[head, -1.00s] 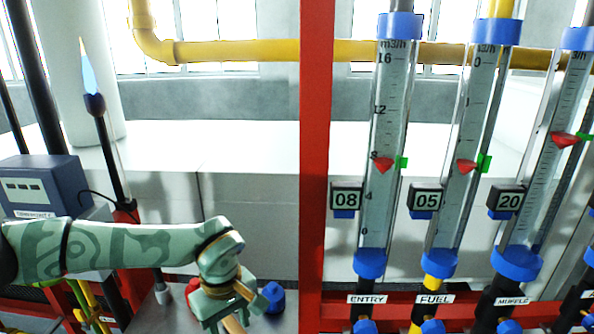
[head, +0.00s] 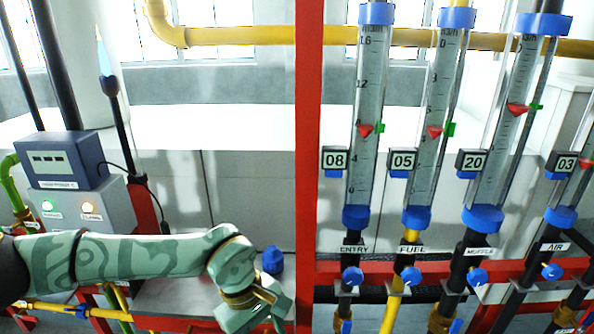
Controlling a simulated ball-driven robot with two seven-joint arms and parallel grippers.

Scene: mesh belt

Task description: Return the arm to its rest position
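My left arm, pale green with darker patterns, comes in from the left across the lower part of the head view. Its gripper (head: 268,318) is bent downward at the bottom edge, left of the red post, and the fingertips are partly cut off, so their opening is unclear. No held object is visible. A blue knob (head: 272,261) stands just behind the wrist on a grey surface. My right gripper is not in view.
A red post (head: 308,150) rises right of the gripper. Right of it stand flowmeter tubes (head: 365,100) with blue valve knobs (head: 352,277) below.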

